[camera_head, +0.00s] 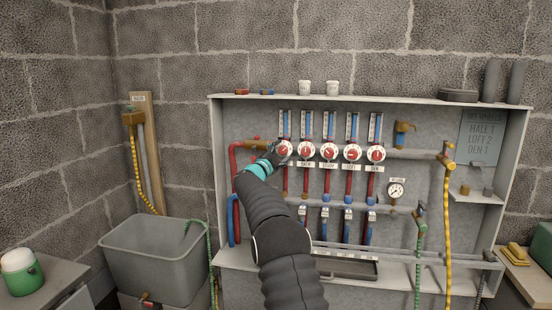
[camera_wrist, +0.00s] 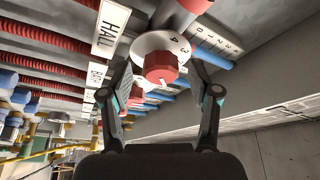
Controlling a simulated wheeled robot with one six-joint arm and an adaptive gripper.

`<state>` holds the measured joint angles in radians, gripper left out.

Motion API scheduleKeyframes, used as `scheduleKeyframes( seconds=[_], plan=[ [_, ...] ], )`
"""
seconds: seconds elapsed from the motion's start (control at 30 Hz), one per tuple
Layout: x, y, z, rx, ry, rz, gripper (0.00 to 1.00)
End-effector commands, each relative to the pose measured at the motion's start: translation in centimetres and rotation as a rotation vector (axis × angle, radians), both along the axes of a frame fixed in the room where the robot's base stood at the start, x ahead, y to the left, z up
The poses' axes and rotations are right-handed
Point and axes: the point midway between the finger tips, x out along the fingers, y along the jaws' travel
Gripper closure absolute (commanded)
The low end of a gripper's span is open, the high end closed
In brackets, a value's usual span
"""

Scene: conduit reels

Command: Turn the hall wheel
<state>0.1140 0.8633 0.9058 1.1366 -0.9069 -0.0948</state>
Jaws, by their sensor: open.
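The hall wheel is a red knob (camera_wrist: 160,66) on a white numbered dial (camera_wrist: 148,46), beside a white HALL label (camera_wrist: 110,28) in the wrist view. Digits 3 and 4 show on the dial. My gripper (camera_wrist: 158,78) is open, one finger on each side of the red knob, with gaps visible; the depth between fingertips and knob is hard to tell. In the head view my gripper (camera_head: 274,153) is at the leftmost wheel (camera_head: 285,148) of the row and partly covers it; its label is hidden there.
Similar red wheels stand close on the right, the nearest being the second wheel (camera_head: 306,150). A sign (camera_head: 482,140) reads HALL 1, LOFT 2, DEN 1. A red pipe (camera_head: 234,160) bends just left of my gripper. A pressure gauge (camera_head: 396,191) sits lower right.

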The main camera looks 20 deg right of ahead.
Motion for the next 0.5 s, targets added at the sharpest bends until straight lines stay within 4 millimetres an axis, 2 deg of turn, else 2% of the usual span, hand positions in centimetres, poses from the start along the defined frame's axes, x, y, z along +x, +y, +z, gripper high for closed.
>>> scheduleKeyframes(
  seconds=[0.27,0.5],
  plan=[
    [-1.8,2.5,-0.5,0.0,0.002,0.003,0.39],
    [-4.3,5.9,-1.5,0.001,0.001,0.002,0.39]
  ],
)
